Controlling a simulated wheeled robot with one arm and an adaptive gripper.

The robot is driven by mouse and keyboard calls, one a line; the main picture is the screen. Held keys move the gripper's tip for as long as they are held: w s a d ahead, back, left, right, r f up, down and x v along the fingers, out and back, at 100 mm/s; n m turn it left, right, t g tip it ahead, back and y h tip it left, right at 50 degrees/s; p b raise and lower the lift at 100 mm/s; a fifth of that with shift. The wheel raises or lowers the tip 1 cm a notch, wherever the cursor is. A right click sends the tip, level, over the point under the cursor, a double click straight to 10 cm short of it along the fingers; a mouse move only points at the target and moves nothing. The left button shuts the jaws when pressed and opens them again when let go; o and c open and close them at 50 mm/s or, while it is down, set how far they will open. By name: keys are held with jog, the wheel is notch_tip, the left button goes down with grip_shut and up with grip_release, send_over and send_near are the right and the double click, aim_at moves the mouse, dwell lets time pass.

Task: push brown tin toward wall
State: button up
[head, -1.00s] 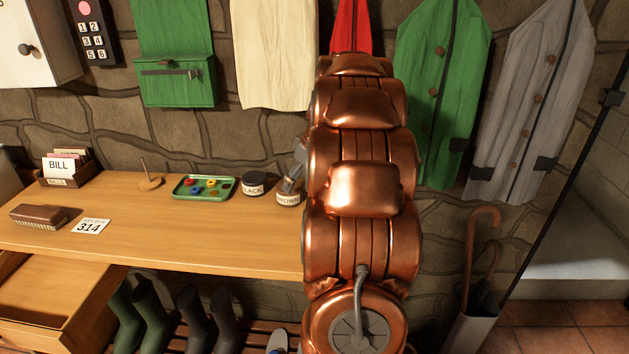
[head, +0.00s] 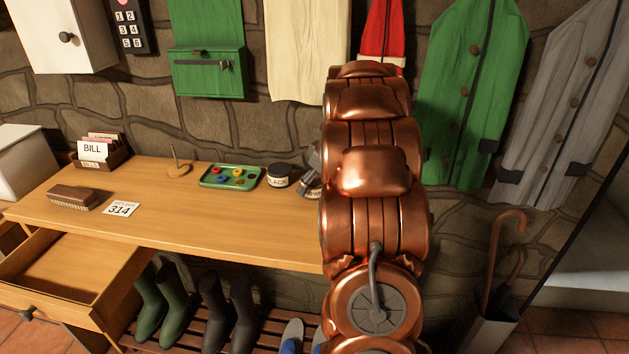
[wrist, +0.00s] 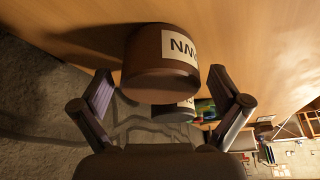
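The brown tin (head: 309,191) stands on the wooden bench next to the black tin (head: 278,178), close to the stone wall. My arm hides much of it in the head view. In the wrist view the brown tin (wrist: 160,70) appears upside down and large, with its pale label partly visible. My gripper (wrist: 161,75) is open, with one finger on each side of the tin and visible gaps between. In the head view only a grey bit of my gripper (head: 314,160) shows, at the tin. The black tin (wrist: 174,111) is behind it in the wrist view.
A green tray (head: 230,177) with small coloured pieces lies left of the black tin. A spindle (head: 178,167), a letter box (head: 104,156), a brush (head: 74,197) and a card (head: 121,209) are farther left. The front of the bench (head: 210,220) is clear. A drawer (head: 70,268) stands open.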

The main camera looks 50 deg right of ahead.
aim_at(317, 174)
jog(key=c, duration=1.1)
jog(key=shift+w+d, duration=0.4)
jog(key=shift+d, duration=0.15)
jog(key=shift+w+d, duration=0.25)
jog(key=shift+d, duration=0.3)
jog(key=shift+w+d, duration=0.25)
jog(key=shift+d, duration=0.25)
jog(key=shift+a, duration=0.1)
jog(key=o, duration=1.2)
jog(key=shift+w, duration=0.1)
